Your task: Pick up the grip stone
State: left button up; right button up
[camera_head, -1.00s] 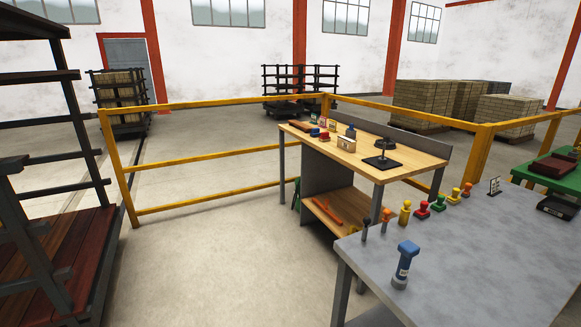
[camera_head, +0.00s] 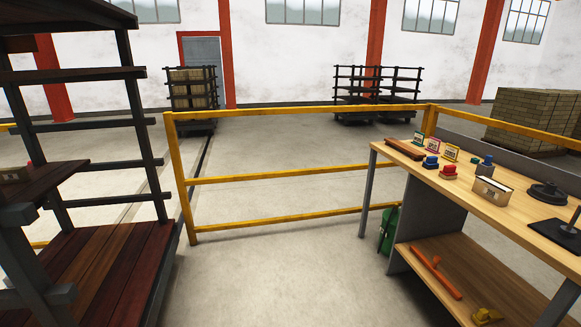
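Neither of my grippers is in view. I cannot tell which thing, if any, is the grip stone. On the wooden workbench (camera_head: 520,218) at the right lie a long reddish-brown block (camera_head: 404,149), a small blue piece (camera_head: 430,162), a small red piece (camera_head: 448,171) and a pale box with dark marking (camera_head: 492,191). A grey-blue container (camera_head: 485,166) and a round black piece (camera_head: 546,193) stand farther right on it. A small tan block (camera_head: 14,175) sits on the left rack's shelf, partly cut off by the frame edge.
A dark rack with wooden shelves (camera_head: 95,259) fills the left. A yellow railing (camera_head: 300,177) runs behind the clear concrete floor (camera_head: 270,265). An orange tool (camera_head: 436,270) lies on the bench's lower shelf. Brick stacks (camera_head: 535,115) stand beyond the railing.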

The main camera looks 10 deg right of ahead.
aim_at(431, 162)
jog(key=i+l+z, duration=0.15)
jog(key=i+z, duration=0.3)
jog(key=i+j+z, duration=0.1)
jog(key=i+z, duration=0.35)
jog(key=i, duration=0.2)
jog(key=i+j+z, duration=0.2)
jog(key=i+z, duration=0.3)
